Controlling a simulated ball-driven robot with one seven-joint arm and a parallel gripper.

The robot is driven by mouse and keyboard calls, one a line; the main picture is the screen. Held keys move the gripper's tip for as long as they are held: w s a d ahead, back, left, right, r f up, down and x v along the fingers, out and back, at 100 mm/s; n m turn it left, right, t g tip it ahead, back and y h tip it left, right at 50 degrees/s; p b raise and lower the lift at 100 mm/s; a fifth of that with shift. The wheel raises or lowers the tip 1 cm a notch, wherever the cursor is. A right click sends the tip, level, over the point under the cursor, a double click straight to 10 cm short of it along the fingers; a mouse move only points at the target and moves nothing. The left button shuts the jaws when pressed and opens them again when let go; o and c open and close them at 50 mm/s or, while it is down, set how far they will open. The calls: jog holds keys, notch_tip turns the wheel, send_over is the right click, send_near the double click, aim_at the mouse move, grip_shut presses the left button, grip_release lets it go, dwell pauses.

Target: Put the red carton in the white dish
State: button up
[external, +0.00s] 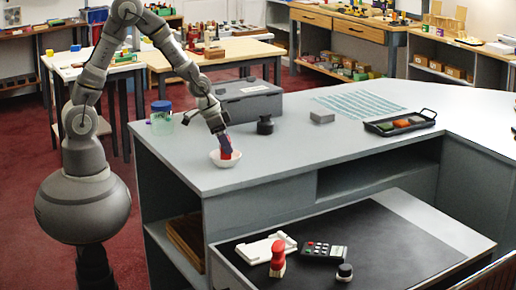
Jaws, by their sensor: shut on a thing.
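The white dish (226,161) sits on the grey counter near its left front edge. My gripper (224,141) points down over the dish. It is shut on the red carton (227,154), whose lower part shows red inside the dish's outline. I cannot tell whether the carton touches the dish's floor. The fingers hide the carton's upper part.
A grey case (247,101), a dark jar (265,125) and a blue-lidded container (161,118) stand behind the dish. A grey block (322,117) and a black tray (384,130) lie to the right. An open drawer (390,247) below holds several items.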

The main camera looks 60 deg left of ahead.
jog(key=shift+f, duration=0.35)
jog(key=shift+f, duration=0.2)
jog(key=o, duration=1.1)
jog(key=shift+r, duration=0.1)
